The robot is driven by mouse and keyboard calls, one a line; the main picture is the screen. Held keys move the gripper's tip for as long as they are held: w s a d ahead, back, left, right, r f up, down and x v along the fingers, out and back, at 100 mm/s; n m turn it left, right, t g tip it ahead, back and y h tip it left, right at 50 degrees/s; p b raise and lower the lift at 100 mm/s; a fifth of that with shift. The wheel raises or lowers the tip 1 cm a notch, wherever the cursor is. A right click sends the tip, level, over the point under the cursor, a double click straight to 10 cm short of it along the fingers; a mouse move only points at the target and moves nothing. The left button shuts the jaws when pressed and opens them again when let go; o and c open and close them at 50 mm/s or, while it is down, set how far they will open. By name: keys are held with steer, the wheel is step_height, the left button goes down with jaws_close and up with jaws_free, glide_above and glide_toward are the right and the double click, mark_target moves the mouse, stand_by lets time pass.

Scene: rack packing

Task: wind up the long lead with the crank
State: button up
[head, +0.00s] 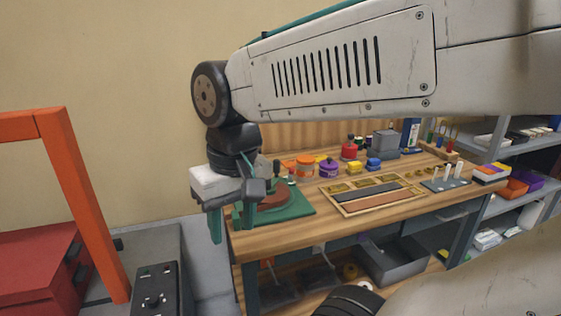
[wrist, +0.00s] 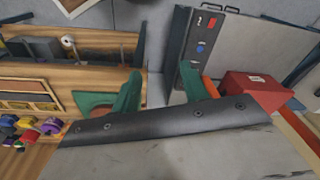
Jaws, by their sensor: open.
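A green-based winder (head: 302,209) with a brown round drum (head: 272,201) sits on the near left corner of the wooden bench. A thin upright post with a dark knob (head: 276,169) stands at the drum and looks like the crank handle. My gripper (head: 231,224) hangs at the bench's left edge, left of the winder and partly in front of it. Its two green fingers are apart with nothing between them, as the wrist view also shows (wrist: 162,92). I cannot pick out the long lead.
The bench (head: 400,215) also holds a framed tray (head: 350,206), orange and purple jars (head: 328,168), a red container (head: 349,151) and grey boxes (head: 386,140). An orange frame (head: 88,205), a red chest (head: 35,265) and a button panel (head: 155,290) stand left. Shelves (head: 528,195) stand right.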

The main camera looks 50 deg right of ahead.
steer(key=w+d+r+m+y, duration=0.1)
steer(key=w+d+r+m, duration=0.2)
steer(key=w+d+m, duration=0.65)
steer(key=m+t+y, duration=0.1)
steer(key=m+y, duration=0.2)
steer(key=m, duration=0.9)
glide_toward(277, 173)
steer(key=w, duration=0.1)
steer(key=x, duration=0.7)
steer(key=shift+w+a+r, duration=0.1)
steer(key=shift+w, duration=0.1)
jaws_close()
